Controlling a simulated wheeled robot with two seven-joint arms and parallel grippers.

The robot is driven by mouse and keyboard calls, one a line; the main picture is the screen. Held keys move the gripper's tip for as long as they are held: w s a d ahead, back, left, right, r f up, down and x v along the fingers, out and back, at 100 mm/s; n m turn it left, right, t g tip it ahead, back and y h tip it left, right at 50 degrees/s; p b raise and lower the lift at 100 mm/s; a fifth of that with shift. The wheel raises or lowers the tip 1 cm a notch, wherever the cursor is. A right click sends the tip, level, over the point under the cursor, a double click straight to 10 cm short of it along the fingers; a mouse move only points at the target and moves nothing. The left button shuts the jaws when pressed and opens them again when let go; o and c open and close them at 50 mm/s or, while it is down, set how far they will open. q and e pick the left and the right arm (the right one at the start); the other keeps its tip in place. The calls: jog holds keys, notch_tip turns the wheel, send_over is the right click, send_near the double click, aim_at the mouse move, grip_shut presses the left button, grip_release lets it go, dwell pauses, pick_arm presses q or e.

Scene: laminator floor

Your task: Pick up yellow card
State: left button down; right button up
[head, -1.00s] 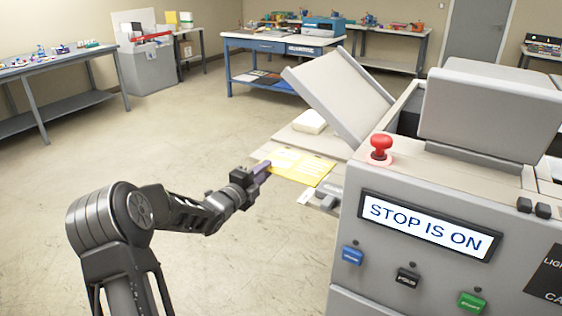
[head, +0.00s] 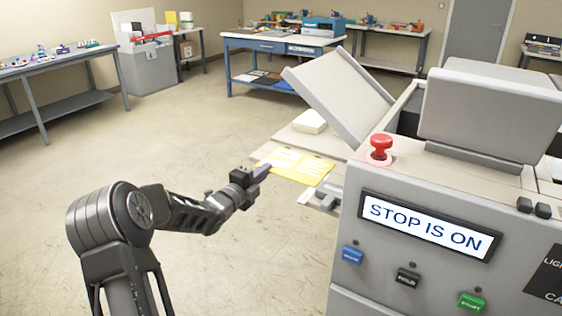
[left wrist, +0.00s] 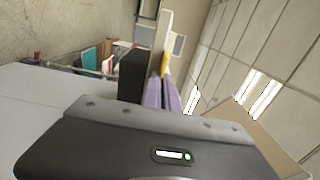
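The yellow card (head: 312,171) lies flat, with white printed areas, on the beige feed tray (head: 283,137) at the left side of the grey machine. In the left wrist view the two purple fingers (left wrist: 163,94) are close together. A narrow yellow strip of the card (left wrist: 167,66) shows edge-on at their tips, in line with the gap, so they appear shut on it. The exact contact is hidden. My right gripper is not in view.
The grey machine (head: 420,262) fills the right side, with a red stop button (head: 380,147) and a display (head: 428,226) reading "STOP IS ON". A tilted panel (head: 338,95) rises behind the tray beside a white stack (head: 310,121). Open floor lies to the left.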

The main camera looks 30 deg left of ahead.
pick_arm(q)
jog(key=shift+r, duration=0.1)
dwell(0.7)
notch_tip(320, 180, up, 10)
jog(key=shift+b, duration=0.35)
dwell(0.7)
